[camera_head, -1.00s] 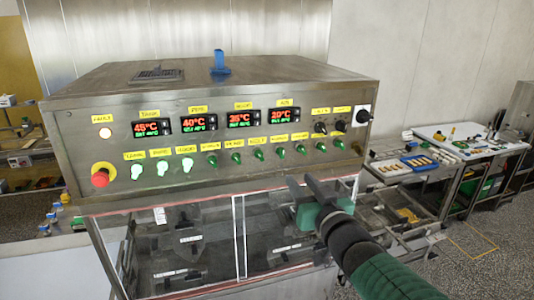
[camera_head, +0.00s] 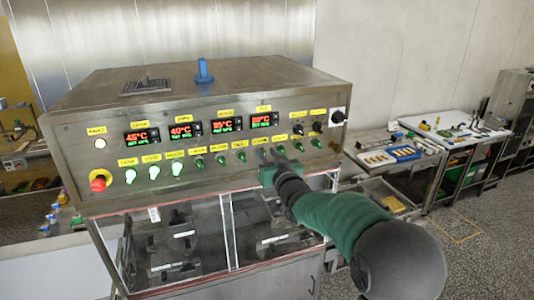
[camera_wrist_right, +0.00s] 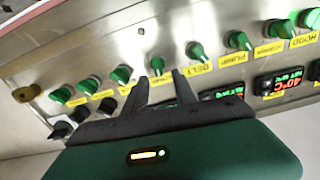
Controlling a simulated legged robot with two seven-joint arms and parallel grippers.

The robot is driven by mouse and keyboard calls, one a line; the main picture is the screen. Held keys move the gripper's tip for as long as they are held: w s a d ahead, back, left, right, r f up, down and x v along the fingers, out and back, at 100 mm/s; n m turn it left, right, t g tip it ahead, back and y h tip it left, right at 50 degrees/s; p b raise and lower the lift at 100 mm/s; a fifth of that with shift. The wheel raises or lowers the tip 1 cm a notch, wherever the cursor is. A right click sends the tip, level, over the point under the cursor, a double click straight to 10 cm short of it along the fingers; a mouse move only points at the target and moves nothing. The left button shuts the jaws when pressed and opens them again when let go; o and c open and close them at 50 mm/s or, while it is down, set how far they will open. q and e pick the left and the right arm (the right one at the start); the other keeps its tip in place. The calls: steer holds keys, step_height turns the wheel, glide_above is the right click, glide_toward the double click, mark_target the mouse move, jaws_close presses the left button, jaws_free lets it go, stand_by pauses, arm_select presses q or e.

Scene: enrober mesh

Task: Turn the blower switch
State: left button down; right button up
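The front panel of the steel control box (camera_head: 75,160) carries a lower row of green switches with yellow labels. I cannot read which label names the blower. My right gripper (camera_head: 270,156) is in front of the right half of this row, and partly covers it in the head view. In the right wrist view the fingers of the gripper (camera_wrist_right: 160,77) are apart, with nothing between them but a view of the panel. One green switch (camera_wrist_right: 157,65) lies just beyond the fingertips, in line with the gap. Whether they touch it is unclear. My left gripper is not in view.
A red emergency knob (camera_head: 99,180) is at the panel's left. Lit displays and black knobs (camera_head: 317,127) sit above the row. A clear-walled enclosure (camera_head: 185,235) is below. A table (camera_head: 465,128) with trays stands at the right.

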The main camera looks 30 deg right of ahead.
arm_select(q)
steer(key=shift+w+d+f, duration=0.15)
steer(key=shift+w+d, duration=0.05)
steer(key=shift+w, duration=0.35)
arm_select(e)
steer(key=shift+w+d+f, duration=0.2)
steer(key=shift+w+f, duration=0.2)
steer(key=shift+w, duration=0.3)
jaws_close()
arm_select(q)
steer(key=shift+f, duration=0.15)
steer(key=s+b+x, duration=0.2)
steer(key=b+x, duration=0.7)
steer(key=b, duration=0.1)
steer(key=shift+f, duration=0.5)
arm_select(e)
steer(key=shift+a+f+n, duration=0.1)
steer(key=shift+a+n, duration=0.1)
steer(key=shift+n, duration=1.55)
steer(key=shift+a+f+n, duration=0.1)
steer(key=shift+a+n, duration=0.05)
steer(key=shift+n, duration=1.6)
